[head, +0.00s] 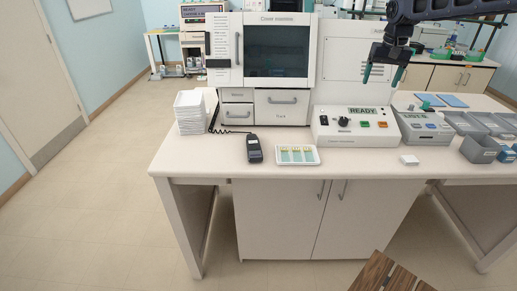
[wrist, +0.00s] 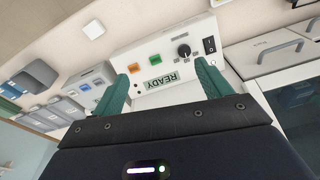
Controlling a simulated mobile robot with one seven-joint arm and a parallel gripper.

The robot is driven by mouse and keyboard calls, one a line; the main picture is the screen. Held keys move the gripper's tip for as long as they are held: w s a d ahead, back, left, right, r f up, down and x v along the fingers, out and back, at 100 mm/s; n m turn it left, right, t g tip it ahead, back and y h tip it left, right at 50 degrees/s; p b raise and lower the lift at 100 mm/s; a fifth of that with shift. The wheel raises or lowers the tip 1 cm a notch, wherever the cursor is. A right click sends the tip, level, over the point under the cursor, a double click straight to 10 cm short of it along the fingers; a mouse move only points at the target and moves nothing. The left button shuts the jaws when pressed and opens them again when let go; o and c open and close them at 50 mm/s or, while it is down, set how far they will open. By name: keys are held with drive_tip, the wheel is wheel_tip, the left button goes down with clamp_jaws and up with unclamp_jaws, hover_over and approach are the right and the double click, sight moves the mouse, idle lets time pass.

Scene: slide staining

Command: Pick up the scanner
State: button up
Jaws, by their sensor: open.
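The scanner looks to be the dark handheld device (head: 254,149) with a coiled cord, lying near the front edge of the table in the head view. The cord runs up and left toward the white paper stack. My gripper (head: 383,74) is open and empty, with two green fingers pointing down. It hangs high at the upper right, well to the right of the scanner and above it. In the wrist view my gripper (wrist: 162,85) spans the READY panel of the white machine. The scanner is not seen in the wrist view.
A white machine (head: 225,55) with a dark window stands behind the scanner. A tray with slides (head: 297,163) lies just right of it, and a paper stack (head: 190,128) to its left. The control panel (head: 353,140) and grey bins (head: 480,149) fill the right side.

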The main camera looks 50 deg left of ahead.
drive_tip(key=s+a+f+n, duration=0.1)
drive_tip(key=s+a+f, duration=0.2)
drive_tip(key=a, duration=0.3)
drive_tip(key=s+a+f, duration=0.2)
drive_tip(key=s+a, duration=0.1)
drive_tip(key=a, duration=0.4)
drive_tip(key=n+g+h, duration=0.1)
drive_tip(key=n, duration=0.1)
hover_over(253, 144)
wheel_tip(253, 144, down, 13)
drive_tip(key=f, duration=0.5)
drive_tip(key=shift+w+a+f, duration=0.15)
drive_tip(key=shift+a+f, duration=0.05)
drive_tip(key=shift+f, duration=0.2)
drive_tip(key=shift+d+f, duration=0.15)
drive_tip(key=shift+f, duration=1.2)
drive_tip(key=shift+d+f, duration=0.15)
drive_tip(key=shift+f, duration=1.2)
drive_tip(key=c, duration=1.2)
drive_tip(key=shift+r, duration=0.2)
